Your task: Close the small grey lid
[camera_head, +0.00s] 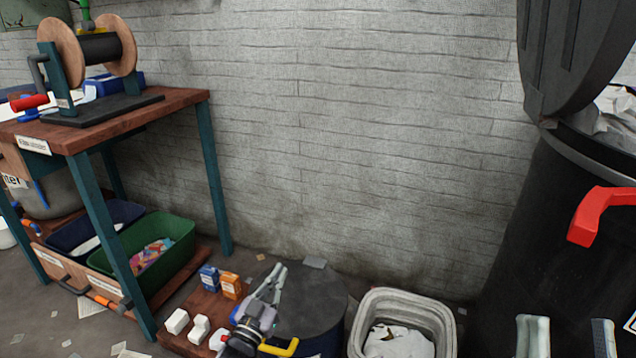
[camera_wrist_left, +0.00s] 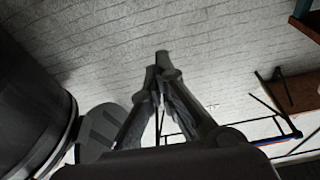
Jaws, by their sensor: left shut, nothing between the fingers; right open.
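A low dark drum (camera_head: 325,318) stands on the floor by the wall. Its round dark-grey top lies flat across it, which seems to be the small lid. A small yellow handle (camera_head: 284,348) shows at its front. My left gripper (camera_head: 278,274) is shut and empty over the drum's left side and hides part of it; I cannot tell if it touches. In the left wrist view its fingertips (camera_wrist_left: 163,58) meet, pointing at the wall. My right gripper (camera_head: 567,338) is open at the bottom right, in front of the tall black bin.
The tall black bin (camera_head: 520,220) at the right has its large ribbed lid (camera_head: 572,50) raised and a red handle (camera_head: 600,213). A grey basket (camera_head: 447,318) with white paper stands right of the drum. Small boxes (camera_head: 231,286) stand at its left. A workbench (camera_head: 185,97) is further left.

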